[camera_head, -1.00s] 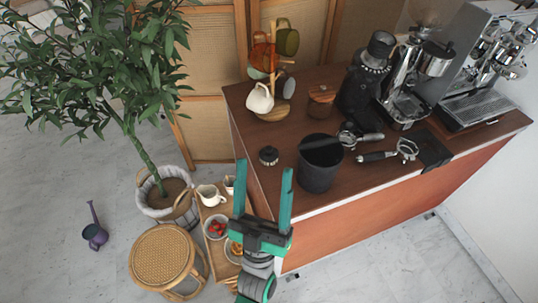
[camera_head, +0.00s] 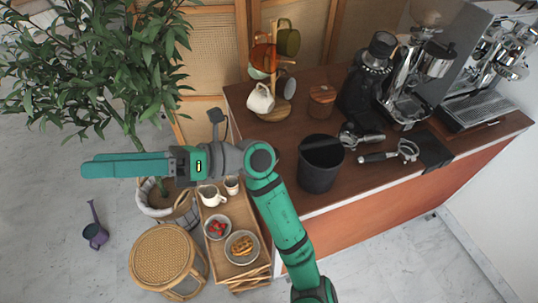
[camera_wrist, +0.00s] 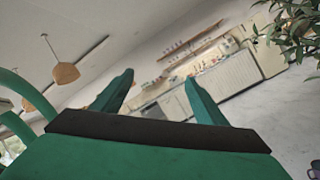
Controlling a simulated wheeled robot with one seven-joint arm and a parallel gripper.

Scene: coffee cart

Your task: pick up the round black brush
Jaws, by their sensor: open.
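The round black brush is hidden in the head view now. My arm's elbow covers the spot on the counter, left of the black bin, where a small round black object stood. My gripper (camera_head: 88,166) points left, far from the counter, in front of the plant. In the wrist view its two green fingers (camera_wrist: 159,80) are spread apart with nothing between them. That view looks across the room toward a distant shelf wall and does not show the brush.
The black bin (camera_head: 318,165) stands at the counter's (camera_head: 305,130) left part. Portafilters (camera_head: 390,154), a grinder and an espresso machine (camera_head: 485,70) are to the right. A mug tree (camera_head: 276,90) is behind. The plant (camera_head: 95,70), a stool (camera_head: 160,256) and a low tray (camera_head: 255,225) are left.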

